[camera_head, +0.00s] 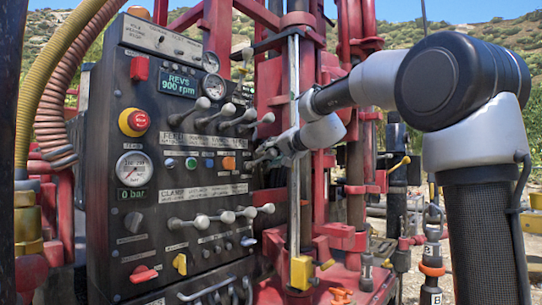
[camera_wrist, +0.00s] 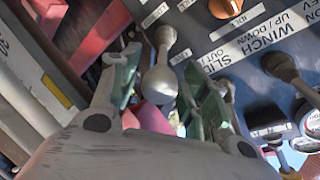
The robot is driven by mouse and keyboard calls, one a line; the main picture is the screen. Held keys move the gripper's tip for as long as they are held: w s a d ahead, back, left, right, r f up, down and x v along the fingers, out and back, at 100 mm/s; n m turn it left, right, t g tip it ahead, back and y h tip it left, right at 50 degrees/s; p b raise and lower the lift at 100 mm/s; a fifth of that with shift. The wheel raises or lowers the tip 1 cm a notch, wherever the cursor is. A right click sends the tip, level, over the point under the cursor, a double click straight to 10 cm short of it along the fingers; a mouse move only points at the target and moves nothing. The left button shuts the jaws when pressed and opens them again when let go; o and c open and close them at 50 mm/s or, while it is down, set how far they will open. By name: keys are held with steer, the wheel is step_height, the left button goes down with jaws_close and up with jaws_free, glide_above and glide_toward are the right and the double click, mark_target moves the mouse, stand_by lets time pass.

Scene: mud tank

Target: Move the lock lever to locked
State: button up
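A dark control panel (camera_head: 110,215) stands at left in the head view, with several ball-knobbed levers in rows. No label that I can read marks one as the lock lever. My gripper (camera_head: 262,156) is at the panel's right edge, beside the orange knob. In the wrist view my gripper (camera_wrist: 165,92) is open, with its green-padded fingers apart. A grey ball-knobbed lever (camera_wrist: 160,84) lies between the fingers, with gaps visible on both sides.
An orange knob (camera_wrist: 224,7) marked IDLE is near the top of the wrist view. Another lever (camera_wrist: 282,67) is at right. A red emergency button (camera_head: 134,122) and a red lever (camera_head: 143,273) are on the panel. A vertical steel rod (camera_head: 294,140) stands close to my gripper.

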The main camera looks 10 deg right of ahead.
jaws_close()
steer(key=shift+f, duration=0.1)
